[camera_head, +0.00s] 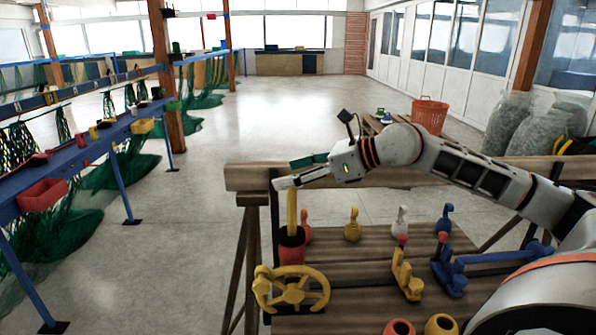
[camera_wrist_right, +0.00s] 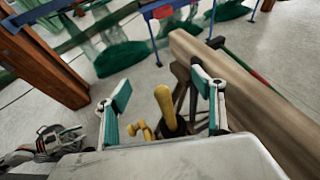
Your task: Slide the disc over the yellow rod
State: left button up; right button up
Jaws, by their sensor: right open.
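The yellow rod (camera_head: 292,208) stands upright at the left end of the slatted wooden bench, its base inside a red and black round piece (camera_head: 291,243). I cannot tell whether that piece is the disc, and no separate disc is clear. My right gripper (camera_head: 294,171) is open and empty just above the rod's top. In the right wrist view the rod (camera_wrist_right: 164,96) points up between the two spread teal finger pads (camera_wrist_right: 160,88).
A yellow handwheel (camera_head: 291,290) is close in front of the rod. Yellow, white, red and blue fittings stand across the bench, with a blue lever (camera_head: 500,256) at right. A thick wooden beam (camera_head: 240,177) runs behind. A blue table (camera_head: 90,145) with nets is at left; floor between is clear.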

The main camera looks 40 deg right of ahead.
jog(key=v, duration=1.2)
dwell(0.6)
jog(key=shift+r, duration=0.1)
dwell(0.7)
jog(key=shift+s, duration=0.1)
